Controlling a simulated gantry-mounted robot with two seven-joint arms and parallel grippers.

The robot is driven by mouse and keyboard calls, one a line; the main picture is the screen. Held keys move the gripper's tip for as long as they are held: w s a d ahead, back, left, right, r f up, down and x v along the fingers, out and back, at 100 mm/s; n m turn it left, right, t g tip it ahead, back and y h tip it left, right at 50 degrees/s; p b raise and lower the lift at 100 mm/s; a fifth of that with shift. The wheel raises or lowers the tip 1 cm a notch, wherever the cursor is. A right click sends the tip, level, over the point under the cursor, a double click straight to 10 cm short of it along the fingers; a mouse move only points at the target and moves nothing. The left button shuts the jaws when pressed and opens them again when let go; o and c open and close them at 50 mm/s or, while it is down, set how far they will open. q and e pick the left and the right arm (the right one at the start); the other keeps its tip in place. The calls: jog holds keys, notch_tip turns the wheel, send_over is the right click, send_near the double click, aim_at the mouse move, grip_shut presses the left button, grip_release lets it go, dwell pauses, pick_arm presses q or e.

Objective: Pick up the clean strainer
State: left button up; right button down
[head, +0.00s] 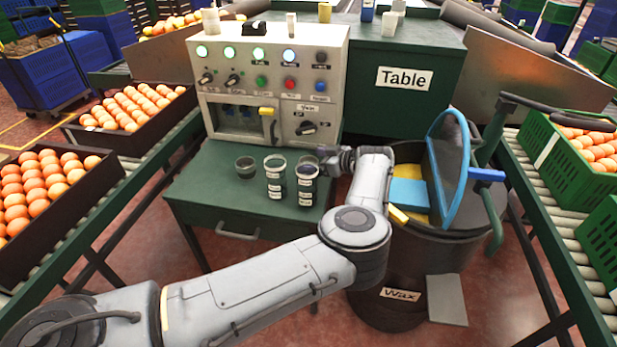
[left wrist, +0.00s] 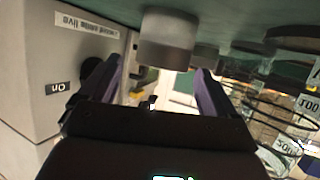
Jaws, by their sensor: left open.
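My left gripper (head: 325,162) is open. It reaches in low over the green table from the right, beside the rightmost labelled glass (head: 307,186). A second labelled glass (head: 275,178) stands left of it, and a small dark, unlabelled cup (head: 245,168) stands further left. In the left wrist view, which is upside down, a plain grey cylinder (left wrist: 168,38) stands on the green top, ahead of the open fingers (left wrist: 153,88) and apart from them. It may be the unlabelled cup. I cannot tell which item is the clean strainer. My right gripper is not in view.
A control panel (head: 265,80) with lit buttons stands behind the cups. A dark wax bin (head: 395,290) stands to the right. The table's front left is clear.

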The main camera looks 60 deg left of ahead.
pick_arm(q)
jog(key=shift+s+f, duration=0.2)
jog(key=shift+f, duration=0.35)
jog(key=b+x, duration=0.2)
jog(key=x, duration=0.1)
jog(key=shift+a+f, duration=0.1)
jog(key=shift+a, duration=0.2)
jog(key=shift+s+a+f+b, duration=0.1)
jog(key=shift+s+a+b, duration=0.15)
jog(key=shift+a+b, duration=0.2)
